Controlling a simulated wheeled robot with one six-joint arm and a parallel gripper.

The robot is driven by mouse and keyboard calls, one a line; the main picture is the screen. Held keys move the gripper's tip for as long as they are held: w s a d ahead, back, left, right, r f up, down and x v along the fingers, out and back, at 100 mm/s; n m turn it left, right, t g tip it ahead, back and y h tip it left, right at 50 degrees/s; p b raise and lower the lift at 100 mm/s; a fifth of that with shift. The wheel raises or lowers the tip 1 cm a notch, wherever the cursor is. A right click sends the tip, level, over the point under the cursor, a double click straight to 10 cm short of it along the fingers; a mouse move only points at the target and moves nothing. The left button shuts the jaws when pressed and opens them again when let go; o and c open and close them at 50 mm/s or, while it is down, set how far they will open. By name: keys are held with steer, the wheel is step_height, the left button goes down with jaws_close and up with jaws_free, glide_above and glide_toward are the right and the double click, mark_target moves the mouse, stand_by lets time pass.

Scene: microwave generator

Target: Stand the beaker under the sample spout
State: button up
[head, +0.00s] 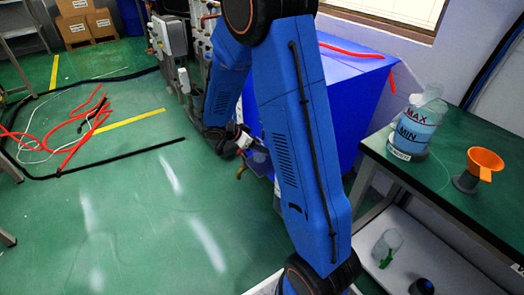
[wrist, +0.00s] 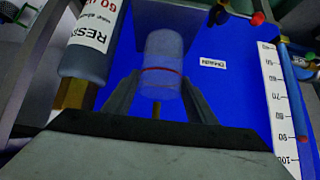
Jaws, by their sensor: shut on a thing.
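In the wrist view a clear beaker (wrist: 163,68) with a red line around it sits between the two fingers of my gripper (wrist: 157,100), which is shut on it. It looks upright in that view. In the head view my arm hides most of my gripper and the held beaker.
The blue cabinet (head: 350,80) has a DRAIN label (wrist: 208,62). A labelled cylinder (wrist: 95,40) stands close left of my gripper, a scale (wrist: 279,105) right. A bench (head: 460,170) holds a bottle (head: 412,125) and orange funnel (head: 485,162). Hoses (head: 75,130) lie on the floor.

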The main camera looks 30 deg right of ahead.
steer(key=shift+d, duration=0.85)
steer(key=shift+a+f, duration=0.1)
steer(key=shift+f, duration=1.65)
steer(key=shift+f, duration=0.15)
steer(key=o, duration=1.2)
steer(key=shift+c, duration=0.2)
